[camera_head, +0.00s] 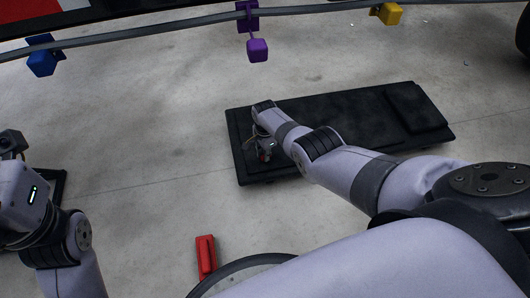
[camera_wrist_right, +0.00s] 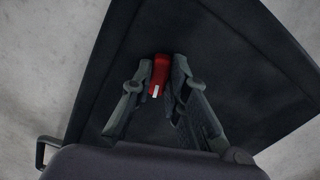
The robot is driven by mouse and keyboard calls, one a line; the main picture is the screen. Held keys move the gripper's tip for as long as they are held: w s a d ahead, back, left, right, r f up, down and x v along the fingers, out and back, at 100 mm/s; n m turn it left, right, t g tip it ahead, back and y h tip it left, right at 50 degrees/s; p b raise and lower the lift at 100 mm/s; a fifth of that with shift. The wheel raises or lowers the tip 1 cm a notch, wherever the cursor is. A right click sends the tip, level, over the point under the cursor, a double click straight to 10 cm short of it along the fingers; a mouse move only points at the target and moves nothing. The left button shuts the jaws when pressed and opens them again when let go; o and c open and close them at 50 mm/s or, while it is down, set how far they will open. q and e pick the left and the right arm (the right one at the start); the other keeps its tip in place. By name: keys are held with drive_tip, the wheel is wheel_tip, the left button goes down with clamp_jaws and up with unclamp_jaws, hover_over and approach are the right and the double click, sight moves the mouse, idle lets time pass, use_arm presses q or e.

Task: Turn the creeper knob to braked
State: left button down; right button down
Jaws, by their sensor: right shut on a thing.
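The creeper (camera_head: 340,115) is a flat black board with a raised pad at its right end, lying on the concrete floor. It also fills much of the right wrist view (camera_wrist_right: 230,60). Its red knob (camera_wrist_right: 159,72), with a small white mark at its near end, sits between my right fingers. My right gripper (camera_head: 264,153) is over the creeper's left end, shut on the knob; its two fingers (camera_wrist_right: 155,98) show on either side of it. Only a dark part of my left gripper (camera_head: 11,144) shows at the left edge; its fingers cannot be made out.
A red block-like object (camera_head: 206,257) lies on the floor near the front. A grey rail along the top carries blue (camera_head: 42,62), purple (camera_head: 257,50) and yellow (camera_head: 390,13) pieces.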

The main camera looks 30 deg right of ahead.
drive_tip(key=shift+m, duration=1.7)
drive_tip(key=shift+d+m, duration=0.1)
drive_tip(key=shift+m, duration=0.2)
drive_tip(key=c, duration=1.6)
unclamp_jaws()
drive_tip(key=shift+o, duration=0.2)
drive_tip(key=shift+w+r, duration=0.1)
drive_tip(key=shift+r, duration=0.05)
drive_tip(key=shift+w+r, duration=0.1)
drive_tip(key=shift+r, duration=0.4)
wheel_tip(320, 180, up, 11)
drive_tip(key=shift+f, duration=0.15)
